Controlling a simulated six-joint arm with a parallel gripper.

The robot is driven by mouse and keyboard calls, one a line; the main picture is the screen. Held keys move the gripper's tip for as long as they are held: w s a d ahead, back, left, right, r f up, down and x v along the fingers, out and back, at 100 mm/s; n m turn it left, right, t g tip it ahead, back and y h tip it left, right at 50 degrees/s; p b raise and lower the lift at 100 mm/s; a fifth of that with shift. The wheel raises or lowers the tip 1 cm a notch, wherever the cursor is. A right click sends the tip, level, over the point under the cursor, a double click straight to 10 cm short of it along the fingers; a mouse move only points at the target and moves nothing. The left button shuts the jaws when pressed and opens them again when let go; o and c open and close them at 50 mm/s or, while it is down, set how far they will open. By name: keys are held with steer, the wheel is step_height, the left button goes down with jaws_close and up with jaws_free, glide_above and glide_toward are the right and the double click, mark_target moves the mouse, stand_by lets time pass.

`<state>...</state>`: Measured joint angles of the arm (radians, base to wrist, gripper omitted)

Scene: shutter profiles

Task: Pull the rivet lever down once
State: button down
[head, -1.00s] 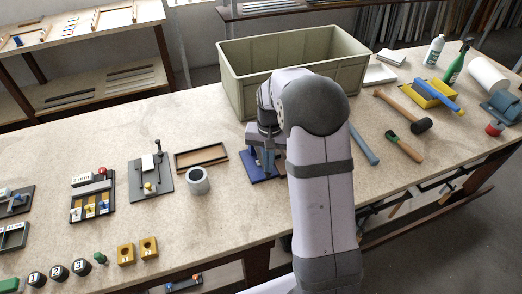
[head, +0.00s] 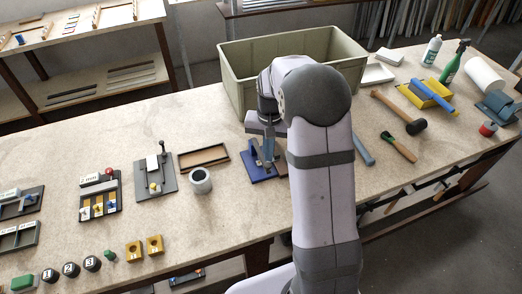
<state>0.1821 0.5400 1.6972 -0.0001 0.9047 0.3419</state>
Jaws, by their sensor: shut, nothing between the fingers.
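A small fixture with a dark blue base (head: 265,175) stands on the bench in front of the green crate, partly hidden by my arm. A grey-blue upright part (head: 268,152) rises from it. My gripper (head: 262,131) is just above this fixture, seen from behind and largely covered by my wrist. It is shut, with nothing in it. I cannot tell whether it touches the fixture. Which of these is the rivet lever is not clear from this view.
A green crate (head: 235,82) stands behind my gripper. A grey cup (head: 201,181) and a shallow brown tray (head: 204,157) sit to the left. Bare bench lies in front.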

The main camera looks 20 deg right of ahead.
steer(key=shift+r+p, duration=0.95)
steer(key=shift+r, duration=0.4)
steer(key=shift+w+f+n, duration=0.15)
steer(key=shift+w+n, duration=0.2)
steer(key=shift+n, duration=0.35)
steer(key=s+a+f+n+g, duration=0.1)
steer(key=s+a+f+n, duration=0.1)
steer(key=s+f, duration=0.5)
steer(key=s+a+r+n+b, duration=0.1)
steer(key=s+a+r, duration=0.1)
steer(key=s, duration=0.5)
steer(key=s+a+r+n+t+b, duration=0.1)
steer(key=s+a+r+b, duration=0.1)
steer(key=s, duration=0.6)
steer(key=shift+a+r+n, duration=0.3)
steer(key=shift+a+r, duration=0.35)
steer(key=shift+a, duration=0.35)
steer(key=shift+s, duration=0.1)
